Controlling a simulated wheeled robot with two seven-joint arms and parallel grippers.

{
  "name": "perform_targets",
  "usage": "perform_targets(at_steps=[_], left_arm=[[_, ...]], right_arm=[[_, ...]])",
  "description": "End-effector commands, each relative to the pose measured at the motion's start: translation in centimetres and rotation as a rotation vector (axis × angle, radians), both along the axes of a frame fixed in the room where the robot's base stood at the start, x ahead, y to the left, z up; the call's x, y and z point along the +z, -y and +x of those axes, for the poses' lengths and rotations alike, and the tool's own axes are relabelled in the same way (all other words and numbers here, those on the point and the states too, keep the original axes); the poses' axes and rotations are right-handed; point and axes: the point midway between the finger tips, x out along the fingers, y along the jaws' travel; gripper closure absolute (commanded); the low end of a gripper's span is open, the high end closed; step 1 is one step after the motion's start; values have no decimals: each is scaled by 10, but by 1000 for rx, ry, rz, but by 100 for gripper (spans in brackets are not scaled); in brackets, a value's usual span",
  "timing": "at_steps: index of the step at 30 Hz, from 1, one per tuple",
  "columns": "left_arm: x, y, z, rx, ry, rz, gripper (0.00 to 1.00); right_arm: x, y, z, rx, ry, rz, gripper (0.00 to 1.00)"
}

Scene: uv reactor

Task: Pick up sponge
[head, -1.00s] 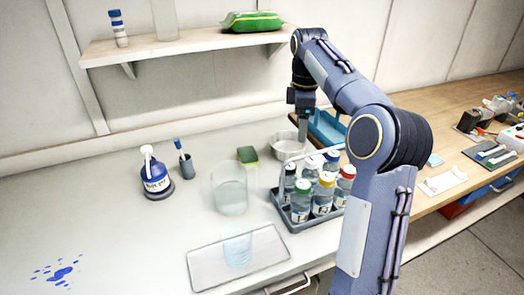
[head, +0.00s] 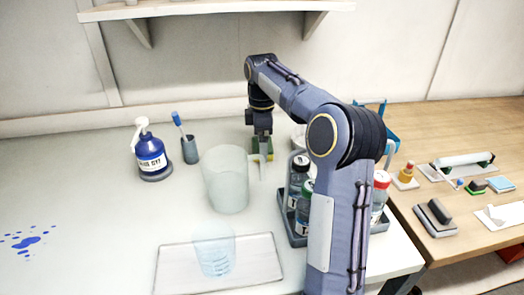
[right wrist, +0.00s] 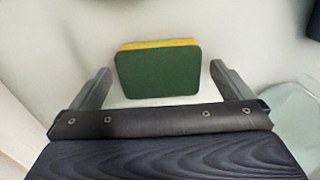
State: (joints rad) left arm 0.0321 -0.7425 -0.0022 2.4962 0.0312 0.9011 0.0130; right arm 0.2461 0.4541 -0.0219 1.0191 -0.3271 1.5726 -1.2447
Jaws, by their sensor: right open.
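The sponge is green with a yellow layer. In the right wrist view the sponge (right wrist: 158,72) lies ahead of and between the two open fingers of my right gripper (right wrist: 160,88), with a gap on each side. In the head view the sponge (head: 262,155) is at the back of the white table, partly hidden behind my right gripper (head: 262,143), which points down at it. The right gripper is open and holds nothing. My left gripper is not in view.
A bottle rack (head: 290,220) is to the right, partly behind my arm. A blue bottle (head: 150,155) and a pen cup (head: 190,150) stand left. The table's left side is mostly clear, with blue spots (head: 28,241).

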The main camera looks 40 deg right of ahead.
Motion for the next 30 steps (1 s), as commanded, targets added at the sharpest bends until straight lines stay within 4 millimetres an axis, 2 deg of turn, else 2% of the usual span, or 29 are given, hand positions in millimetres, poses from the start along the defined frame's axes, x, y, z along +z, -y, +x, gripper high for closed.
perform_targets(at_steps=[4, 12, 15, 25, 30], left_arm=[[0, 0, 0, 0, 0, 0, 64], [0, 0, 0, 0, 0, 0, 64], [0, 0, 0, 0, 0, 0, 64], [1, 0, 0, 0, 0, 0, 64], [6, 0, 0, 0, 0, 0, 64]], right_arm=[[0, 0, 0, -1, 0, 0, 0], [1, 0, 0, 0, 0, 0, 35], [1, 0, 0, 0, 0, 0, 45], [3, 0, 0, 0, 0, 0, 45], [16, 0, 1, 0, 2, -1, 45]])
